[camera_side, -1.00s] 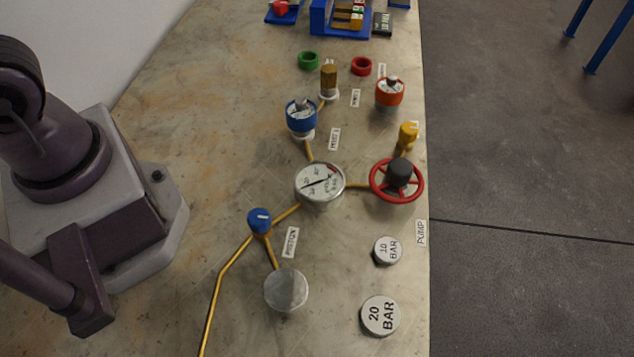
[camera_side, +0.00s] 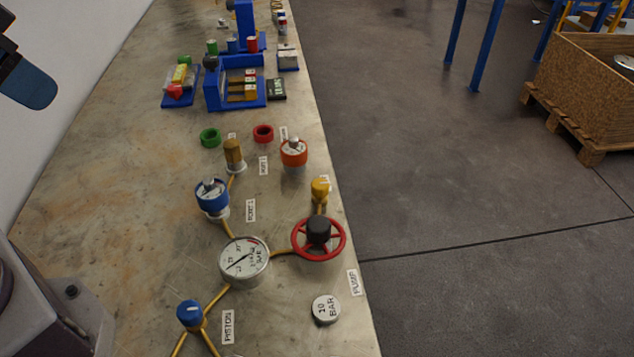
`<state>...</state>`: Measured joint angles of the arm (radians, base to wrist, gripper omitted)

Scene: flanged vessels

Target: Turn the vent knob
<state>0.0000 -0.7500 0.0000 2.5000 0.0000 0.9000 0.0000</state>
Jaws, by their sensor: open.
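No readable label marks a vent knob. A yellow knob (camera_side: 320,188) stands on the brass pipe just behind the red handwheel (camera_side: 318,238), and the small label beside it is partly hidden. A blue knob (camera_side: 190,313) with a white mark sits at the pipe junction at the front, next to the PISTON label (camera_side: 228,327). A dark piece with a blue rounded end at the top left edge seems to be part of my arm.
A round gauge (camera_side: 245,260) sits between the knobs. Behind stand a blue-banded vessel (camera_side: 212,197), an orange-banded vessel (camera_side: 293,153) and a brown-topped fitting (camera_side: 234,155). A 10 BAR weight (camera_side: 326,309) lies near the right edge.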

